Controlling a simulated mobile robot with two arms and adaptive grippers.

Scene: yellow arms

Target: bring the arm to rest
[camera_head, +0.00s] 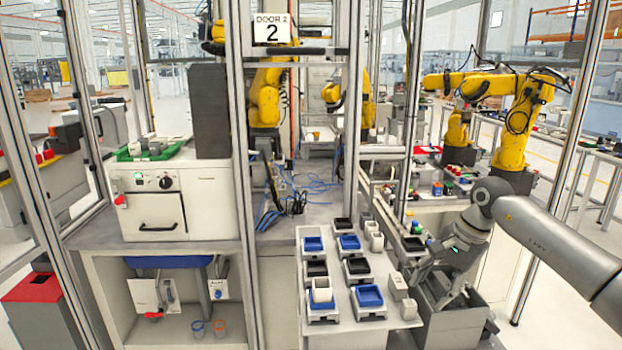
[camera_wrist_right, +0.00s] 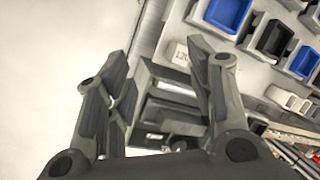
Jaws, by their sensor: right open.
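My right arm (camera_head: 555,235) reaches in from the right in the head view, bent at a rounded grey joint. My right gripper (camera_head: 432,285) points down near the right end of the white table, above grey bins (camera_head: 455,328). In the right wrist view the right gripper (camera_wrist_right: 155,75) has its fingers spread apart, with nothing held between them. Grey bins (camera_wrist_right: 165,110) show beyond and between the fingers. My left gripper is not in view.
A white table (camera_head: 338,325) beside the gripper carries blue trays (camera_head: 369,296), black trays (camera_head: 357,266) and small grey blocks (camera_head: 397,285). Metal frame posts (camera_head: 548,190) stand close to my right arm. Yellow robot arms (camera_head: 520,115) stand behind. Open floor (camera_wrist_right: 60,60) lies left of the bins.

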